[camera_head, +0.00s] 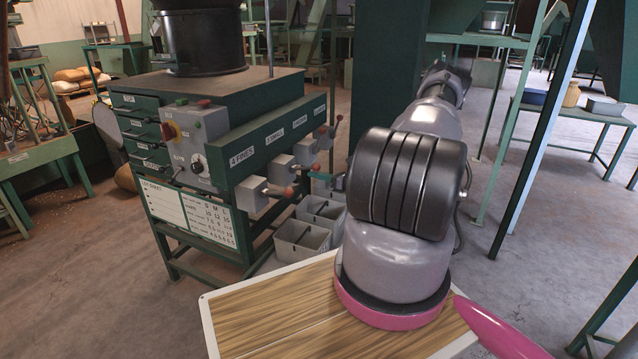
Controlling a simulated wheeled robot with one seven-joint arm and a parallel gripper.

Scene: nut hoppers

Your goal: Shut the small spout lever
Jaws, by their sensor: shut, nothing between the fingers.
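The sorting machine's front carries a row of grey spouts with red-knobbed levers. The small spout (282,168), under the "3 SMALL" label, is second from the left. Its lever (306,168) points out to the right; its exact setting is hard to read. What seems to be the tip of my gripper (338,182) shows as a small teal piece just right of this lever. The gripper looks shut and empty. My arm hides most of it, and I cannot tell whether it touches the lever.
The fines spout (251,194) is to the left, with its own lever. More spouts (305,151) stand to the right. Grey bins (301,240) sit below. A control box (192,145) is at the machine's corner. A green post (535,130) rises at right; open floor lies between.

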